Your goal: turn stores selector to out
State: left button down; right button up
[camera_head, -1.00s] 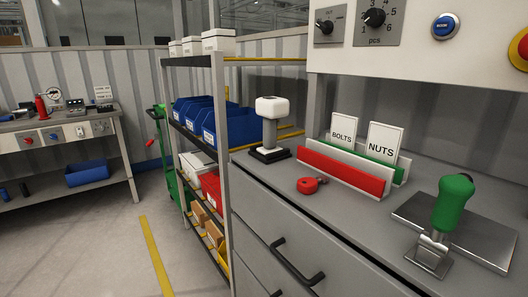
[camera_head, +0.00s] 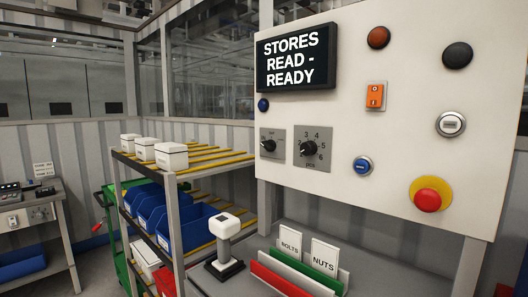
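The white control panel (camera_head: 350,110) stands above the bench and fills the right half of the head view. A small black selector knob (camera_head: 268,146) sits on a grey plate at its lower left. Its markings are too small to read, so I cannot tell which one it points at. A second black knob (camera_head: 308,149), with numbers around it and "pcs" below, is just to its right. The dark display (camera_head: 296,60) above reads "STORES READ - READY". Neither of my grippers is in view.
Below stand a white-topped scanner (camera_head: 224,226) and "BOLTS" and "NUTS" cards. A shelf rack (camera_head: 172,200) with blue bins is at left.

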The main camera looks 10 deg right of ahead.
aim_at(270, 145)
jog(key=i+j+z, duration=0.15)
jog(key=z, duration=0.2)
jog(key=i+j+z, duration=0.1)
jog(key=j+z, duration=0.2)
jog(key=i+j+z, duration=0.1)
jog(key=j+z, duration=0.25)
jog(key=l, duration=0.1)
